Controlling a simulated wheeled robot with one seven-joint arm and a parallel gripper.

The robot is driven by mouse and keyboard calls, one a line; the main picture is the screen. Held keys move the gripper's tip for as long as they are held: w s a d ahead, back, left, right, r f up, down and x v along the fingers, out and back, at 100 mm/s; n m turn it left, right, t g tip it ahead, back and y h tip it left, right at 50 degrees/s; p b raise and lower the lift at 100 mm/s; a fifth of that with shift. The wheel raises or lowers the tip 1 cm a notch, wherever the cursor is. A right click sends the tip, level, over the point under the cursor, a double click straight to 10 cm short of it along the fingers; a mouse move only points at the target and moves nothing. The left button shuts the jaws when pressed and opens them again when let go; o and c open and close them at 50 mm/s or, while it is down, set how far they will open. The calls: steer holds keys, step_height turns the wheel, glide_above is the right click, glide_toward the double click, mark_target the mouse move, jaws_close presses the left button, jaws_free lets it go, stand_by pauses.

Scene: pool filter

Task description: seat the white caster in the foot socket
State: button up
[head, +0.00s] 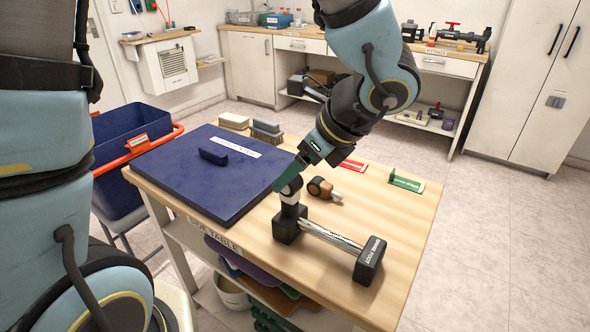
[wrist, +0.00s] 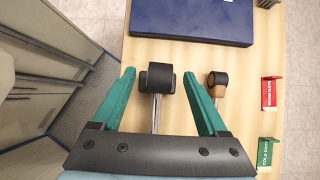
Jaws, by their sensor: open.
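A foot lies on the wooden table: a metal bar (head: 330,236) joining two black end blocks, the near one labelled (head: 370,262). A dark wheel-like piece with a pale band, seemingly the white caster (head: 290,198), stands upright on the far block (head: 287,229). How deep it sits in the socket I cannot tell. My gripper (head: 288,180) is over this piece, its green fingers apart. In the wrist view my open gripper (wrist: 159,74) has the dark wheel (wrist: 157,77) between its fingers, with gaps on both sides. The bar (wrist: 156,113) runs below it.
A second caster, with a tan stem (head: 322,188), lies right of the foot. A blue mat or case (head: 215,170) covers the table's left part. Red (head: 352,165) and green (head: 407,181) signs stand at the back right.

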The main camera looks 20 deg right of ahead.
steer(key=p+v, duration=0.3)
steer(key=v, duration=0.2)
steer(key=shift+p, duration=0.3)
steer(key=v, duration=1.1)
steer(key=w+a+f+n+g, duration=0.5)
steer(key=w+a+f+n, duration=0.3)
steer(key=w+a+n, duration=0.4)
steer(key=w+a+f+n+h, duration=0.2)
steer(key=w+a+n, duration=0.1)
steer(key=a+n, duration=0.5)
steer(key=w+a+f+n+h, duration=0.1)
steer(key=w+a+f+n, duration=0.2)
steer(key=a+n, duration=0.5)
steer(key=shift+w+a+n+t+h+b, duration=0.2)
steer(key=shift+a+n+t+h+b, duration=0.15)
steer(key=shift+a, duration=0.75)
